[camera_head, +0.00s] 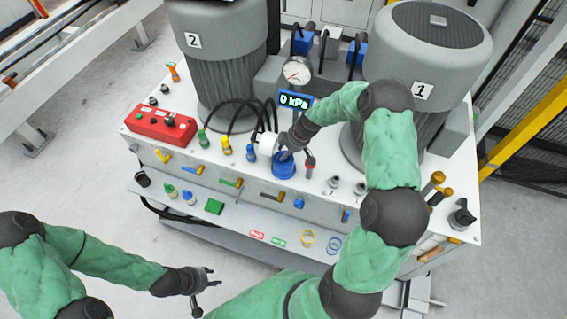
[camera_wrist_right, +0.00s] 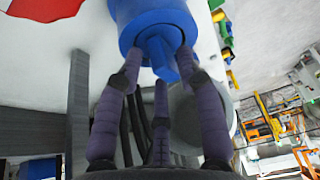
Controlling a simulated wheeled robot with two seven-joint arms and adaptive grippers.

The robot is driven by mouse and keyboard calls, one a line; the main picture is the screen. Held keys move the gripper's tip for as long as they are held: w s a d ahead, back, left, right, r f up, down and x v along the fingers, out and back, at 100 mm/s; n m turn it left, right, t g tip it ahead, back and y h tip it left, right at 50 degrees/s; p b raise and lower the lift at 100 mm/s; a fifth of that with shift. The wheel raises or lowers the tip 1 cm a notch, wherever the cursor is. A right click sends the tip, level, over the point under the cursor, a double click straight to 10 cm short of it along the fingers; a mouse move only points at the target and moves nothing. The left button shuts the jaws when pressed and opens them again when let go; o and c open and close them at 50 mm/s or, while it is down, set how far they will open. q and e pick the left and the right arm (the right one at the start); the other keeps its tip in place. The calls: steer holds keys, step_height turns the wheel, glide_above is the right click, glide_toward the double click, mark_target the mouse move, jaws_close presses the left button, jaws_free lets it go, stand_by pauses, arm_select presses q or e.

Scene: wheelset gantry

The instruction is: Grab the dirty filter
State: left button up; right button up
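A blue round filter cap or housing (camera_head: 284,168) stands on the white bench top near its middle; I cannot tell whether the dirty filter is inside it. My right gripper (camera_head: 291,147) is right above it, pointing down. In the right wrist view the blue body (camera_wrist_right: 143,12) has a blue knob (camera_wrist_right: 160,62) between my purple fingertips (camera_wrist_right: 160,68). The fingers are close around the knob, but a firm hold is not clear. A white cylinder (camera_head: 267,143) stands behind the cap. My left gripper (camera_head: 202,284) is open and empty, away from the bench at the lower left.
A gauge (camera_head: 297,71) and a display reading 0 kPa (camera_head: 295,101) stand behind the cap. Two grey tanks, number 2 (camera_head: 222,45) and number 1 (camera_head: 425,50), flank it. A red control box (camera_head: 160,126) is at the left. A front shelf (camera_head: 235,215) holds small parts.

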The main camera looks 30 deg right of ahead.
steer(key=shift+f, duration=0.25)
jaws_close()
steer(key=shift+a+r, duration=0.1)
